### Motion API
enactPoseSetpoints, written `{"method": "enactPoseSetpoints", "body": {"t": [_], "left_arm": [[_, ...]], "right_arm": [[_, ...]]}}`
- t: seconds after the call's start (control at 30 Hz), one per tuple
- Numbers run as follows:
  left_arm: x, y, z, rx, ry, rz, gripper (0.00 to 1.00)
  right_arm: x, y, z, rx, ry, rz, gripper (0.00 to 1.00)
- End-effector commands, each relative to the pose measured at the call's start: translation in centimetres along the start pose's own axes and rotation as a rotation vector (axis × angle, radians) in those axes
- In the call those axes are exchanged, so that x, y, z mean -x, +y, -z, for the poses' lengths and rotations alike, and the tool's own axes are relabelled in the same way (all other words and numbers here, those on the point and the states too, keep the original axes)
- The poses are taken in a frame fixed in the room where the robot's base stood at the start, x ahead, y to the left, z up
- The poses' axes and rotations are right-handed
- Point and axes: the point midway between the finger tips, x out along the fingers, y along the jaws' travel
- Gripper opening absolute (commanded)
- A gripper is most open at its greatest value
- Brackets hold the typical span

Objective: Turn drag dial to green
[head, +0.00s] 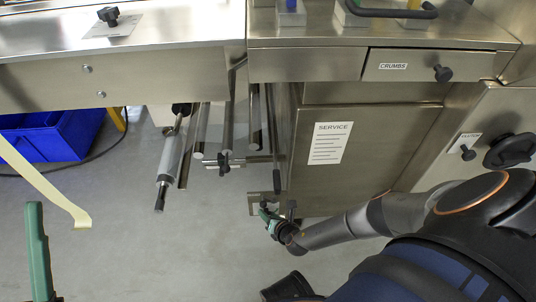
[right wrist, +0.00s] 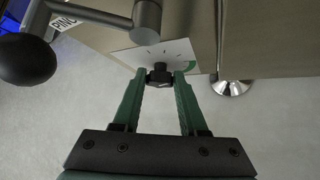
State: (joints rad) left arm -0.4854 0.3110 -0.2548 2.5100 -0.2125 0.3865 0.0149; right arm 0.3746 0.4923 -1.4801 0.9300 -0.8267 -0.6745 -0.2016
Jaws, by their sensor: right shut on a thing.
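In the right wrist view, the black drag dial (right wrist: 159,76) sits between the tips of my right gripper (right wrist: 158,80), which is shut on it. Behind the dial is a white scale plate (right wrist: 150,52) with dark tick marks and a green area near its right end. The dial's pointer direction cannot be made out. In the head view, my right gripper (head: 267,215) is low beside the cabinet's lower left corner, and the dial is too small to tell there. One green finger of my left gripper (head: 38,250) shows at the lower left, apart from everything.
A steel cabinet with a service sheet (head: 329,143) and a crumbs drawer (head: 437,66) stands above my right arm. A grey roller (head: 170,158) sticks out to the left of it. In the right wrist view, a black ball knob (right wrist: 26,60) on a metal lever is close at left.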

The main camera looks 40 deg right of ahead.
Motion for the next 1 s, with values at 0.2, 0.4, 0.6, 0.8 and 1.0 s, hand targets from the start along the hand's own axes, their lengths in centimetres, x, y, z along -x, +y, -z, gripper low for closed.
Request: {"method": "enactPoseSetpoints", "body": {"t": [0.2, 0.4, 0.6, 0.8, 1.0], "left_arm": [[0.57, 0.48, -0.77, -0.002, -0.011, -0.004, 0.50], [0.57, 0.48, -0.78, 0.001, -0.011, 0.000, 0.50], [0.55, 0.44, -0.74, 0.002, -0.010, 0.003, 0.50], [0.56, 0.44, -0.71, 0.002, -0.009, 0.003, 0.50], [0.56, 0.42, -0.70, 0.001, -0.009, 0.003, 0.50]], "right_arm": [[-0.06, -0.20, 0.04, -0.035, -0.001, -0.032, 0.00], [-0.01, -0.17, -0.04, -0.040, -0.001, -0.037, 0.00], [-0.01, -0.16, -0.03, -0.040, -0.001, -0.037, 0.00], [-0.01, -0.14, -0.01, -0.039, -0.001, -0.037, 0.62], [0.00, -0.11, 0.00, -0.039, 0.000, -0.037, 0.72]]}}
